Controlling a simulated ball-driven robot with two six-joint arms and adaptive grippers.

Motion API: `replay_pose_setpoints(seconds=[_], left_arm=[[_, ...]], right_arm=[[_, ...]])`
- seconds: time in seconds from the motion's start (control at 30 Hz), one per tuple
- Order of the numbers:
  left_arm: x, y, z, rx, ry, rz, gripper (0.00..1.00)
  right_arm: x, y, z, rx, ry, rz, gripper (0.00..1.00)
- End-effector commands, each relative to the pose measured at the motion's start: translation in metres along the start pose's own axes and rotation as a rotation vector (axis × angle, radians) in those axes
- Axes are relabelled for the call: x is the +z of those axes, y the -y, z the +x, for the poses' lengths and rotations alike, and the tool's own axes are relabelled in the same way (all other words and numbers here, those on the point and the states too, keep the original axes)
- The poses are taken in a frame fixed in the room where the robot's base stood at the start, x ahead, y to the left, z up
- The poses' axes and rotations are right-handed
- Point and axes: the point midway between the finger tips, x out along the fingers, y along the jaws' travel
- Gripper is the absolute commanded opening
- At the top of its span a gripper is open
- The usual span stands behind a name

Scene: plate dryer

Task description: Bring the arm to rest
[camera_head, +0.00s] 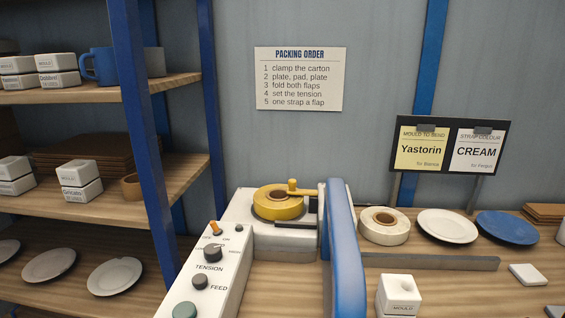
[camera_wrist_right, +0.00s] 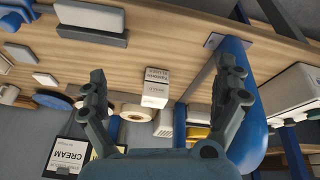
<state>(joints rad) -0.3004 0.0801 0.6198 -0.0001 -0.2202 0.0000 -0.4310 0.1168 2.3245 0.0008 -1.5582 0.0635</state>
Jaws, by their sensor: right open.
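My right gripper (camera_wrist_right: 165,78) shows in the right wrist view, its two dark grey fingers spread wide apart and holding nothing. That view looks upside down on the wooden bench (camera_wrist_right: 180,40). A white labelled block (camera_wrist_right: 155,88) appears beyond and between the fingers, apart from them. Neither gripper shows in the head view, and no left arm is seen.
A blue curved post (camera_head: 345,250) rises beside the strapping machine (camera_head: 240,235) and passes close to my right gripper in the wrist view. A cream roll (camera_head: 384,226), a white plate (camera_head: 447,226) and a blue plate (camera_head: 507,227) lie at the right. Shelves (camera_head: 125,194) stand left.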

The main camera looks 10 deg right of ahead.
Motion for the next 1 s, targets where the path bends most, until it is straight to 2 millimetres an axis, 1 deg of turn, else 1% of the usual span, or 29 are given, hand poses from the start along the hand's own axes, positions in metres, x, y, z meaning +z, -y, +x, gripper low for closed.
replay_pose_setpoints(seconds=[0.03,0.23,0.3,0.47,0.57,0.67,0.77,0.8,0.87,0.9,0.97,1.0], left_arm=[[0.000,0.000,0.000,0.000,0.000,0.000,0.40],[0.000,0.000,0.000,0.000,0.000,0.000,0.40],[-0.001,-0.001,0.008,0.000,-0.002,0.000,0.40],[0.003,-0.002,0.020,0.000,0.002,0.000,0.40],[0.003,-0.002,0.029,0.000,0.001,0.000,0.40],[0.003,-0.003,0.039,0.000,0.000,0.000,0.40],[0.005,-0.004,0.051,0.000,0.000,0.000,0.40],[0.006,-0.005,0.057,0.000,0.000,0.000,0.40],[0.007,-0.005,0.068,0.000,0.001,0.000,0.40],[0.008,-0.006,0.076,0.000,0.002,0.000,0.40],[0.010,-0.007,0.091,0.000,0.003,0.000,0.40],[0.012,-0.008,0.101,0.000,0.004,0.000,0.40]], right_arm=[[0.011,0.001,-0.009,-0.002,0.005,-0.018,1.00],[0.045,0.004,-0.041,-0.010,0.018,-0.083,1.00],[0.046,0.004,-0.014,-0.009,0.025,-0.079,1.00],[0.054,0.005,0.031,-0.009,0.038,-0.074,1.00],[0.062,0.005,0.063,-0.009,0.049,-0.072,1.00],[0.073,0.006,0.100,-0.008,0.060,-0.069,1.00],[0.089,0.007,0.143,-0.008,0.075,-0.066,1.00],[0.098,0.007,0.163,-0.008,0.083,-0.064,1.00],[0.114,0.007,0.198,-0.008,0.095,-0.062,1.00],[0.128,0.008,0.224,-0.008,0.104,-0.060,1.00],[0.153,0.009,0.267,-0.008,0.121,-0.057,1.00],[0.173,0.009,0.295,-0.009,0.133,-0.055,1.00]])
